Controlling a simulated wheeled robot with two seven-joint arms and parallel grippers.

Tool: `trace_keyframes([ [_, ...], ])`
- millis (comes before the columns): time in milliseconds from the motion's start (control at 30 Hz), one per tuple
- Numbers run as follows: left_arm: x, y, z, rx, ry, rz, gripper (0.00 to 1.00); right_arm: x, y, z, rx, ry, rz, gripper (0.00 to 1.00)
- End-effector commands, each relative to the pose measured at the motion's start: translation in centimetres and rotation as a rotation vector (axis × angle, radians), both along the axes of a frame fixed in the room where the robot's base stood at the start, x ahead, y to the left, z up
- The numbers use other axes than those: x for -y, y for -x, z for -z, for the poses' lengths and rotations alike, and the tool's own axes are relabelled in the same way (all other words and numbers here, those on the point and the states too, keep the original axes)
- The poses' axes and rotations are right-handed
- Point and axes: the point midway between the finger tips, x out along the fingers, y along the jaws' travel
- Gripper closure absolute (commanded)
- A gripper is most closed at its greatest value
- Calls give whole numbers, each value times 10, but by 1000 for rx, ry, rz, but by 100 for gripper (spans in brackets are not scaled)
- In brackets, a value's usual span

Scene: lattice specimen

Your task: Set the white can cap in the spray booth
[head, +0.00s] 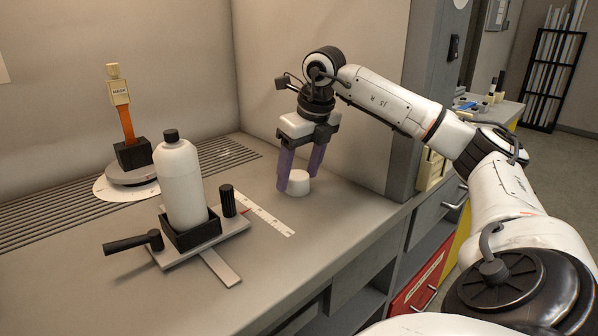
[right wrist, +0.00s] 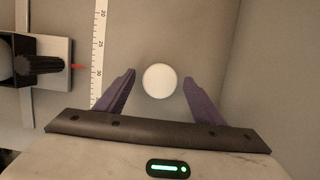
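The white can cap (head: 298,183) stands on the booth floor (head: 265,245), right of the ruler strip, in the head view. In the right wrist view the cap (right wrist: 160,80) shows as a white disc between the fingertips. My right gripper (head: 297,185) is lowered at the cap with its purple fingers spread on either side. In the right wrist view a gap shows between the cap and each finger of the gripper (right wrist: 160,88). The head view does not make clear whether a finger touches it. My left gripper is not in view.
A white bottle (head: 180,185) stands in a black holder on a sliding plate with a handle (head: 133,243). A ruler strip (head: 268,215) lies beside it. A round turntable (head: 133,172) bears an orange piece (head: 127,125) tagged MASK. Booth walls stand behind and right of the cap.

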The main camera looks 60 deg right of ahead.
Motion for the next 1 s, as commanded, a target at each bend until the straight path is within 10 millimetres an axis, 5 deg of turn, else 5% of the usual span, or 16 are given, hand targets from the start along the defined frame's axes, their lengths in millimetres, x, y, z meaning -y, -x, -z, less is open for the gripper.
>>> trace_keyframes([
  [333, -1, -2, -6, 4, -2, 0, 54, 0, 1, -12, 1, -1, 0, 38],
  [700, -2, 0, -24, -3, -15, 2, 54, -6, 20, -88, 4, -1, -1, 38],
  [1000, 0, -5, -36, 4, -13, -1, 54, -7, 31, -118, 0, -1, 0, 38],
])
